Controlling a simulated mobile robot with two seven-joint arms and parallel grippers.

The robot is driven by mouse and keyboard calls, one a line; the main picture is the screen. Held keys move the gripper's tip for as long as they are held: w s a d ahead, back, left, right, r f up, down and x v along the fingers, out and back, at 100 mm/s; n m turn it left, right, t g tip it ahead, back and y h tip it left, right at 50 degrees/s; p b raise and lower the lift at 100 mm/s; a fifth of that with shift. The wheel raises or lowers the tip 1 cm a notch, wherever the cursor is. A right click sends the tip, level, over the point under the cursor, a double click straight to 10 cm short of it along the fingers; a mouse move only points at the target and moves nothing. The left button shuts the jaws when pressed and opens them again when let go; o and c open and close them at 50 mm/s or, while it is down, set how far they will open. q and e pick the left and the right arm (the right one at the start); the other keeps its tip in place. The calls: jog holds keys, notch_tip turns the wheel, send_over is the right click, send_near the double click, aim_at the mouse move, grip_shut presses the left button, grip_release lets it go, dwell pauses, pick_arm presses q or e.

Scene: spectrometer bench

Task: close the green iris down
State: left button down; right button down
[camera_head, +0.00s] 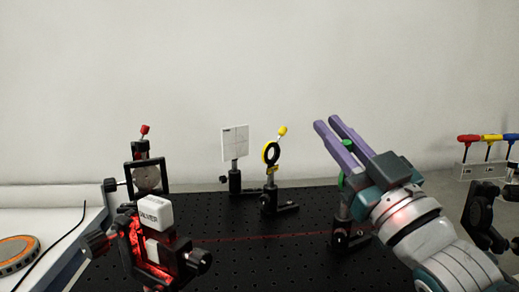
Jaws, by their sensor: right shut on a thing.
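The green iris (347,146) stands on a black post and base (350,238) at the right of the black breadboard. Only bits of its green show, at and below the purple fingers; its ring and opening are hidden behind my right gripper. My right gripper (326,122) comes in from the lower right, its two fingers pointing up and left across the iris. It is shut on a part of the green iris, likely its lever, though the contact is mostly hidden. My left gripper is not in view.
A yellow iris (271,153) and a white target card (235,143) stand mid-board. A red-tipped mount (145,130) and a white-topped, red-lit device (154,214) stand left. Colored-handled tools sit in a rack (478,170) at right. The board's middle (240,225) is clear.

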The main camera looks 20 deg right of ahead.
jog(key=shift+s+a+f+n+y+b, duration=0.15)
jog(key=shift+a+n+y+b, duration=0.2)
jog(key=shift+n+y+b, duration=0.55)
jog(key=shift+s+a+f+n+y+b, duration=0.15)
jog(key=shift+a+n+y+b, duration=0.2)
jog(key=shift+n+y, duration=1)
jog(key=shift+s+a+f+n+y+b, duration=0.25)
jog(key=shift+n+y+b, duration=0.35)
jog(key=shift+n, duration=1.15)
jog(key=shift+w+a+r+n, duration=0.1)
jog(key=shift+r+n, duration=0.1)
jog(key=shift+n, duration=0.1)
jog(key=c, duration=0.8)
grip_release()
jog(key=shift+c, duration=0.2)
